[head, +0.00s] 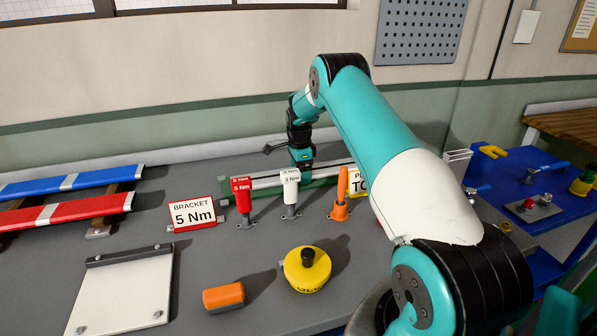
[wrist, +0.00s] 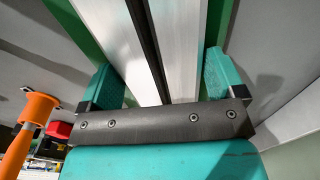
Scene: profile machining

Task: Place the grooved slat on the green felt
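The grooved slat (head: 265,181) is a long silver bar at the back of the grey bench, and a dark groove runs along it in the wrist view (wrist: 185,45). The green felt (head: 318,183) shows as a strip along and beneath it; green also shows on both sides of the slat in the wrist view (wrist: 62,18). My gripper (head: 301,160) is down over the slat, with its teal fingers (wrist: 165,85) close on either side. Whether they press on the slat cannot be told. The slat's underside is hidden.
A red torque driver (head: 242,195), a white one (head: 290,187) and an orange one (head: 341,190) stand in front of the slat. A sign reading BRACKET 5 Nm (head: 193,214) is at left. A yellow round object (head: 307,270) and an orange block (head: 223,297) lie nearer.

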